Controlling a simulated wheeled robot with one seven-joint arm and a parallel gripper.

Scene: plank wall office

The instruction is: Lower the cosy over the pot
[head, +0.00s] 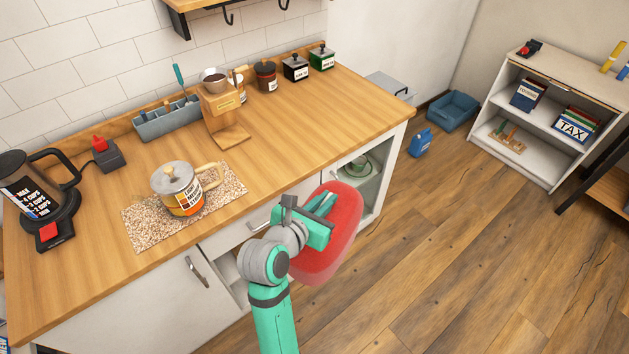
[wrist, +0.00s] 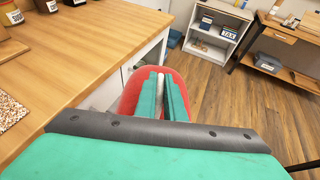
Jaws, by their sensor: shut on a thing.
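The pot (head: 178,187) has a grey lid, a light handle at the right and an orange, yellow and white label. It stands upright on a speckled mat (head: 140,229) on the wooden counter. The red cosy (head: 333,240) hangs in front of the counter's front edge, to the right of the pot and apart from it. My gripper (head: 325,205) is shut on the cosy's top. In the wrist view the cosy (wrist: 130,98) shows around the two teal fingers (wrist: 164,98), with a pale strip between them. The cosy's opening is hidden.
A black kettle (head: 30,184) stands left of the pot. A wooden dripper stand (head: 222,115), a grey caddy (head: 167,119) and several jars line the counter's back. The counter (head: 290,135) is clear right of the mat. A white shelf (head: 545,110) stands far right.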

